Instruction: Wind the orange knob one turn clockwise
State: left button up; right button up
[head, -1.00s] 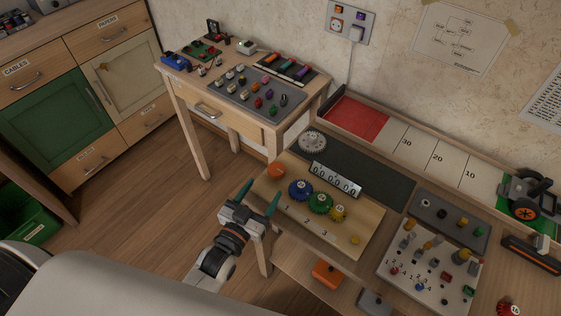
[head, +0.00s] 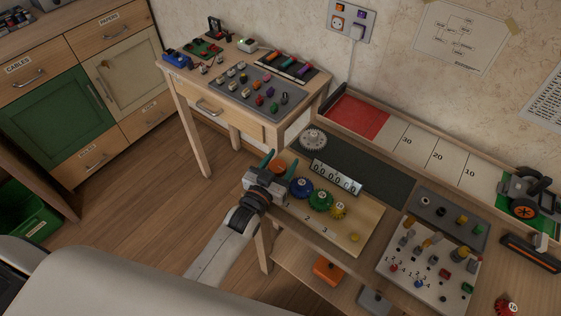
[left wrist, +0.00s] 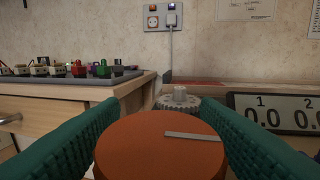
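The orange knob (head: 279,168) stands at the left end of the wooden gear board (head: 350,221). In the left wrist view the round orange knob (left wrist: 150,150), with a grey bar mark on its face, fills the lower middle. My left gripper (head: 281,161) is at the knob, its green fingers on either side of it. In the left wrist view the fingers are spread apart, one left and one right of the knob; I cannot tell whether they touch it. The knob's lower part is hidden by my gripper in the head view. My right gripper is not in view.
Right of the knob are a blue gear (head: 301,188), a green gear (head: 320,200) and a yellow gear (head: 338,210). A digit display (head: 335,178) stands behind them. A grey toothed dial (head: 313,139) lies further back. A side table (head: 235,112) with switches is beyond.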

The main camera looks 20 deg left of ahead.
pick_arm(q)
jog(key=c, duration=0.7)
jog(key=shift+m+h, duration=0.5)
jog(key=shift+h, duration=0.1)
jog(key=m+g+h, duration=0.1)
jog(key=m+h, duration=0.1)
jog(key=h, duration=0.1)
jog(key=shift+d, duration=0.1)
jog(key=m+g+h+b, duration=0.1)
jog(key=m+g+h, duration=0.1)
jog(key=h, duration=0.1)
jog(key=shift+d+f+m+g+h, duration=0.1)
jog(key=shift+m+g+h, duration=0.2)
jog(key=shift+m, duration=0.1)
jog(key=m+g+h+b, duration=0.2)
jog(key=m+g+h, duration=0.1)
jog(key=m+g+h+b, duration=0.1)
jog(key=g, duration=0.1)
jog(key=shift+s+d+h+b, duration=0.3)
jog(key=shift+b, duration=0.1)
jog(key=m+g, duration=0.1)
jog(key=m+g+h+b, duration=0.1)
jog(key=m+g+b, duration=0.1)
jog(key=g, duration=0.1)
jog(key=shift+s+d+h, duration=0.15)
jog(key=shift+s+h, duration=0.1)
jog(key=shift+h, duration=0.15)
jog(key=shift+s+m+g+b, duration=0.1)
jog(key=shift+m+g+b, duration=0.45)
jog(key=shift+g, duration=0.45)
